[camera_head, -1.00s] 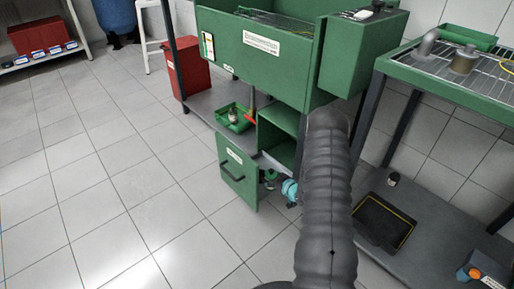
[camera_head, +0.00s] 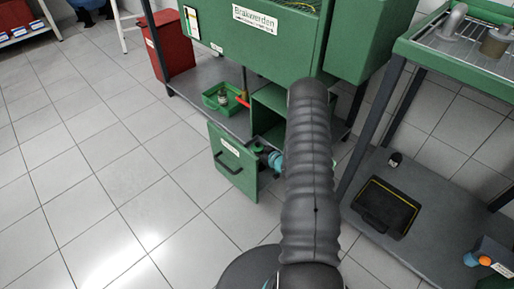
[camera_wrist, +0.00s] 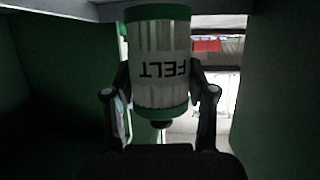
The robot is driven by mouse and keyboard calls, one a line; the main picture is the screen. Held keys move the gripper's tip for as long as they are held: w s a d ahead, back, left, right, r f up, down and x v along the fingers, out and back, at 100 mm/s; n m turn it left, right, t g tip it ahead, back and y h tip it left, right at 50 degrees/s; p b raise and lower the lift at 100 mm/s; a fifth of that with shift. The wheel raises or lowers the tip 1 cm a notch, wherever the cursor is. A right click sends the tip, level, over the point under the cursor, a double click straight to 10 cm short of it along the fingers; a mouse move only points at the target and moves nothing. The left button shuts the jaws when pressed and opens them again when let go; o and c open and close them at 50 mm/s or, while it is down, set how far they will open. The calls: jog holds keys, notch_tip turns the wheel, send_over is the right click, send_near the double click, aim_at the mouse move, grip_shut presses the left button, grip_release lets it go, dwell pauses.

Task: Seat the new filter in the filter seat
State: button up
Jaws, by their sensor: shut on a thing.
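The filter (camera_wrist: 160,62) fills the middle of the wrist view. It is a pale pleated cylinder with green end caps and a label reading FELT, which appears upside down. My gripper (camera_wrist: 160,92) is shut on it, one finger on each side. Dark green walls stand close on both sides, so the gripper appears to be inside the open green compartment. In the head view my arm hides most of this compartment (camera_head: 268,112), and the filter cannot be made out. I cannot identify the filter seat in either view.
An open green door (camera_head: 232,165) with a black handle stands left of my arm. A green tray (camera_head: 222,99) with a small jar sits on the grey lower shelf. A black, yellow-edged tray (camera_head: 385,207) lies at right. The tiled floor at left is clear.

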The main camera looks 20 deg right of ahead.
jog(key=shift+f+b, duration=0.5)
jog(key=shift+f, duration=0.75)
jog(key=shift+s+a+f, duration=0.1)
jog(key=shift+a+f, duration=0.1)
jog(key=shift+a, duration=0.05)
jog(key=shift+s+d+f+b, duration=0.1)
jog(key=shift+s+b, duration=0.15)
jog(key=shift+b, duration=0.35)
dwell(0.4)
jog(key=shift+d, duration=0.1)
jog(key=shift+w+r+p, duration=0.15)
jog(key=shift+r+p, duration=0.2)
jog(key=shift+r, duration=0.7)
jog(key=shift+w+b, duration=0.1)
jog(key=shift+b, duration=0.2)
dwell(0.5)
